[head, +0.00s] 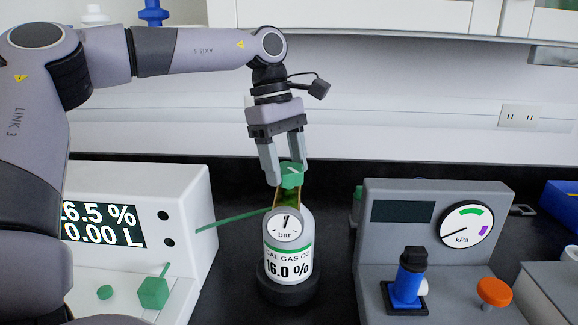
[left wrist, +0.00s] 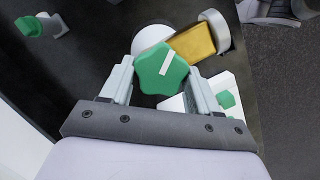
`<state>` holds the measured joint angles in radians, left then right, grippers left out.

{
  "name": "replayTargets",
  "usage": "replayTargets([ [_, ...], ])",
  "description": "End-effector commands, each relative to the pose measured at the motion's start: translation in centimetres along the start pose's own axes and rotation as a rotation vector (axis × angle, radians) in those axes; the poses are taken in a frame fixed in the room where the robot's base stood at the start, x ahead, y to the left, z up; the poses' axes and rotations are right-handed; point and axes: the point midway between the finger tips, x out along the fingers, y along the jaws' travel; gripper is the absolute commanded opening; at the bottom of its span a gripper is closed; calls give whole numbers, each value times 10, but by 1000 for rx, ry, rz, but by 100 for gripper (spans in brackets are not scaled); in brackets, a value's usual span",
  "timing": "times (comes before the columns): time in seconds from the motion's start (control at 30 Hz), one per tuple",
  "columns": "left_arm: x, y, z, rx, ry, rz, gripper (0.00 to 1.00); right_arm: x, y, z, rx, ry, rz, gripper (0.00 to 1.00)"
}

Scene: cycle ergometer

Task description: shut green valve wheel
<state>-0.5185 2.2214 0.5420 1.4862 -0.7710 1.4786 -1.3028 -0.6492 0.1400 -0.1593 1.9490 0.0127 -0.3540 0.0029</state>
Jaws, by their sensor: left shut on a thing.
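The green valve wheel (head: 291,175) sits on top of a small white gas cylinder (head: 289,252) with a gauge and a label reading "CAL GAS O2 16.0 %". My left gripper (head: 283,172) comes down from above with its fingers on either side of the wheel, shut on it. In the left wrist view the wheel (left wrist: 161,69) is a lobed green knob with a white stripe, between the two fingers. A brass block (left wrist: 193,42) lies beside it. The cylinder body is mostly hidden there. My right gripper is not in view.
A white analyser (head: 185,215) with a display stands on the left, joined by a green tube (head: 233,218) to the cylinder. A grey box (head: 440,235) with a kPa gauge, blue valve (head: 408,280) and orange knob (head: 494,291) stands right. Dark bench lies between.

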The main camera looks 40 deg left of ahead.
Motion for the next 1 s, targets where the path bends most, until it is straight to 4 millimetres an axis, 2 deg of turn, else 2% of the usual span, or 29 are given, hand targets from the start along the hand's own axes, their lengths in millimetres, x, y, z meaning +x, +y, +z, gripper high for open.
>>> replayTargets([
  [0.37,1,-1,0,42,-1,-15,46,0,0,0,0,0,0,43],
  [0.73,1,2,1,338,0,-91,46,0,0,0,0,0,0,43],
  [1.0,1,2,1,377,-1,-100,46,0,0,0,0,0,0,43],
])
